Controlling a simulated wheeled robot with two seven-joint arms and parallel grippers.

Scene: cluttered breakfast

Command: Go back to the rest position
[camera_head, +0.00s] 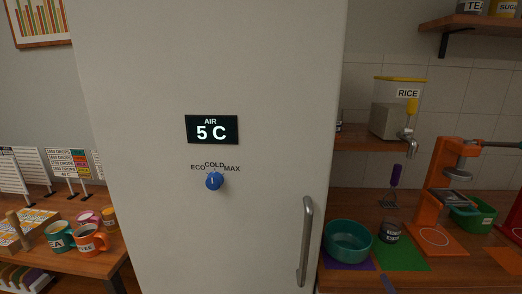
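Neither of my grippers shows in the head view, so their fingers and anything in them are hidden. Straight ahead stands a tall pale fridge (130,90) with its door shut. Its display (211,129) reads AIR 5 C. The blue knob (213,181) below sits under the labels ECO, COLD and MAX, its white mark pointing roughly up towards COLD. A vertical metal handle (305,242) is at the door's right side.
On the right, a counter holds a teal bowl (348,240), a small dark jar (390,232), an orange stand (436,195) and a green bin (474,218). A rice dispenser (390,119) stands above.

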